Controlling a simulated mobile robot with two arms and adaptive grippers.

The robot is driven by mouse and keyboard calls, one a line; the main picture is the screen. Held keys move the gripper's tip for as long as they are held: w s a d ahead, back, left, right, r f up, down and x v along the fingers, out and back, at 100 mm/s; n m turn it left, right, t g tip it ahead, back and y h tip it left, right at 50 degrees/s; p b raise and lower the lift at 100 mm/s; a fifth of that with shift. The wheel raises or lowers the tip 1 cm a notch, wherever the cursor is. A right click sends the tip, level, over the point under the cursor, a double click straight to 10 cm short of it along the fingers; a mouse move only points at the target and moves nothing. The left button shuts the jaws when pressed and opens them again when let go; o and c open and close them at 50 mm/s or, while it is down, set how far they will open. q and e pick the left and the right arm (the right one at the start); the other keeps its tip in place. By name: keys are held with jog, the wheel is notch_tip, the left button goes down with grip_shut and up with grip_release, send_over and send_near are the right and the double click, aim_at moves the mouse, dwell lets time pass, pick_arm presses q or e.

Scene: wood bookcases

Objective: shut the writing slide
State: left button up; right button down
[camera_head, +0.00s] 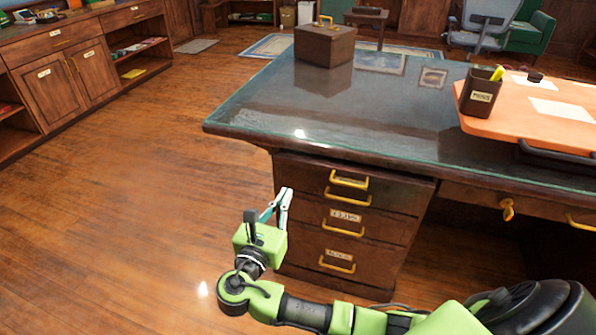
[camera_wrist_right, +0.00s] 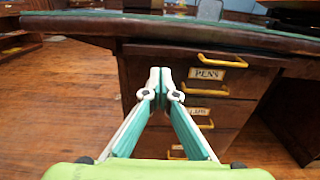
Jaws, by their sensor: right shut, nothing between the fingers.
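The desk's drawer stack (camera_head: 300,215) stands under the dark desktop, its front facing me. The writing slide seems to be the thin unlabelled strip at its top, with a brass handle (camera_head: 350,181) just under the desktop edge; this handle also shows in the right wrist view (camera_wrist_right: 222,59). I cannot tell how far the slide stands out. My right gripper (camera_head: 283,194) is shut and empty, left of the handles near the stack's left side. In the right wrist view its fingertips (camera_wrist_right: 160,74) point at the front, left of the PENS label (camera_wrist_right: 207,74). My left gripper is not in view.
Labelled drawers with brass handles (camera_head: 338,265) lie below. The glossy desktop (camera_head: 390,115) overhangs them and carries a brown box (camera_head: 325,47), a pen cup (camera_head: 481,92) and an orange board (camera_head: 520,118). Open wooden floor (camera_head: 130,220) lies to the left, before low cabinets (camera_head: 70,75).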

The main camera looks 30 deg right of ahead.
aim_at(302, 163)
jog(key=b+x, duration=0.2)
jog(key=x, duration=0.7)
jog(key=shift+w+d+f, duration=0.1)
jog(key=shift+w+d, duration=0.1)
jog(key=shift+w, duration=0.1)
jog(key=shift+w+d, duration=0.5)
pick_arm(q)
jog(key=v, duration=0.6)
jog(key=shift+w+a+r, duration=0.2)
pick_arm(e)
jog(key=x, duration=0.4)
jog(key=shift+p, duration=0.3)
jog(key=shift+w+d, duration=0.25)
jog(key=shift+r, duration=0.25)
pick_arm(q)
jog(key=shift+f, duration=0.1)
pick_arm(e)
jog(key=shift+d, duration=0.1)
